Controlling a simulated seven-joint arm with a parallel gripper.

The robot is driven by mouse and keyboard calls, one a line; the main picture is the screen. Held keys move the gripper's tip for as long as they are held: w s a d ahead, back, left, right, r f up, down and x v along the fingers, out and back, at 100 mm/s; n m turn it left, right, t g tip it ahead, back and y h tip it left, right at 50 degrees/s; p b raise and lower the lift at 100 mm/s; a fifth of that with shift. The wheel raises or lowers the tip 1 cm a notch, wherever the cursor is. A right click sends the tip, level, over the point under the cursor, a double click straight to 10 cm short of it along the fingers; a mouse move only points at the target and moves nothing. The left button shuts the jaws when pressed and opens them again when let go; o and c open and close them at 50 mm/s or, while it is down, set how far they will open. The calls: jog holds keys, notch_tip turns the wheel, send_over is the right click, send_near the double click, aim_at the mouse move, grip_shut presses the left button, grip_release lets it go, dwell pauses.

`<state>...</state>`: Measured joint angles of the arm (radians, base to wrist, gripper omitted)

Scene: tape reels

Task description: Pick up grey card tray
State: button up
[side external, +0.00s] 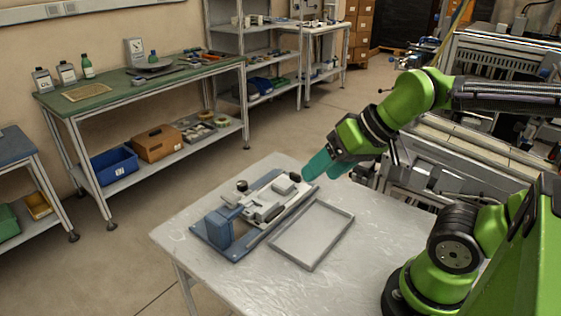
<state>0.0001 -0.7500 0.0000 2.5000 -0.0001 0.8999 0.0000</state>
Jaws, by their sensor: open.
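A shallow grey tray (309,241) with a low rim lies flat on the white table, right of a blue and grey device; it looks empty. I take it to be the grey card tray. My gripper (318,168), with teal fingers, is in the air above and behind the tray's far end, apart from it. The fingers point down and left and hold nothing that I can see. The gap between them is hard to make out from this side.
The blue and grey fixture (250,212) stands close along the tray's left side, with raised blocks and a blue upright part. The white table (375,236) is clear to the right of the tray and at the front. A green workbench (140,85) stands well behind.

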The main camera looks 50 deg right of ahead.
jog(key=o, duration=0.4)
jog(key=m+g+h, duration=0.2)
jog(key=m+g, duration=0.5)
jog(key=m, duration=0.7)
send_over(280, 185)
jog(key=f, duration=1.5)
jog(key=shift+s+a+f, duration=0.15)
jog(key=shift+a+f, duration=0.1)
jog(key=shift+f, duration=0.1)
jog(key=shift+d+f, duration=0.15)
jog(key=shift+f, duration=1.2)
jog(key=shift+d+f, duration=0.1)
jog(key=shift+f, duration=1.25)
